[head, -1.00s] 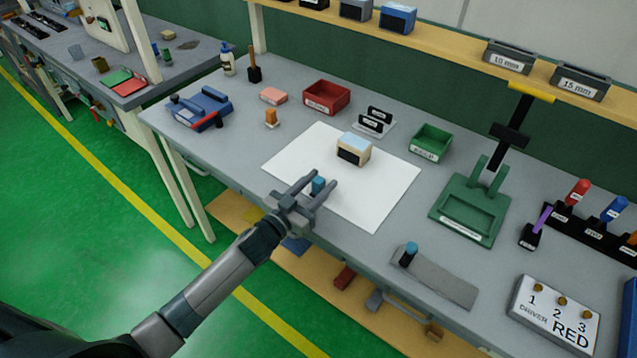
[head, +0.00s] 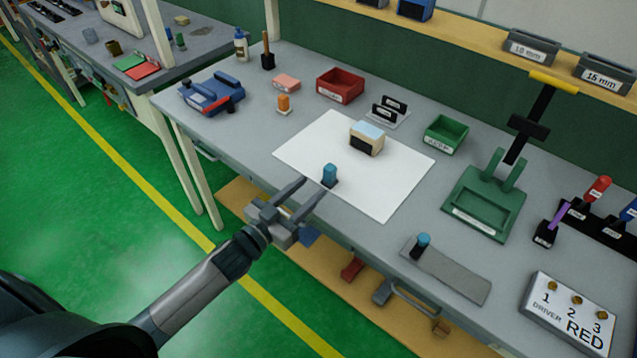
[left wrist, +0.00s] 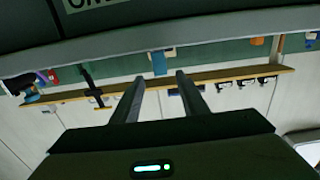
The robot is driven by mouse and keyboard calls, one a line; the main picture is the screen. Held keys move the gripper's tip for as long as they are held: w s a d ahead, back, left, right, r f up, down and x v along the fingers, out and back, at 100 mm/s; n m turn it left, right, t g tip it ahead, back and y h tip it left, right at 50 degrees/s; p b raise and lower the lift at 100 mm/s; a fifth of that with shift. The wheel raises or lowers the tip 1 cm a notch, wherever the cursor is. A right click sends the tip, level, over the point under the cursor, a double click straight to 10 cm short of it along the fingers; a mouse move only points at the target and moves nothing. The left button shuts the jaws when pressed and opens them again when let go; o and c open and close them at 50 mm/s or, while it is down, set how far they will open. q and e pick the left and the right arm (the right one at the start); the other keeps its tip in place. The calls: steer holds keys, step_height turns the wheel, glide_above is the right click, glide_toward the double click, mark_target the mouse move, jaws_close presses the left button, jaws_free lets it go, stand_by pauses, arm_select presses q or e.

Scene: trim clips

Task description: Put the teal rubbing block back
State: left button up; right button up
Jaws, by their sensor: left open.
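A small upright teal block (head: 330,172) with a dark base stands at the near edge of the white sheet (head: 390,197) on the bench. My left gripper (head: 312,187) is open and empty, just short of this block on the near side, its fingers pointing towards it. In the left wrist view, which appears upside down, a teal shape (left wrist: 159,63) shows beyond and between the fingertips (left wrist: 158,80). A second teal-topped piece (head: 422,241) with a dark lower part stands at the left end of a grey strip (head: 455,275). My right gripper is not in view.
A cream block (head: 367,140) stands on the sheet. A red tray (head: 340,86), black-slotted holder (head: 388,111) and green tray (head: 445,135) are behind it. A green fixture (head: 485,205) and labelled driver box (head: 570,313) stand right. The bench's front edge is below my gripper.

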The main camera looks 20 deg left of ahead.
arm_select(q)
steer(key=shift+v, duration=1.55)
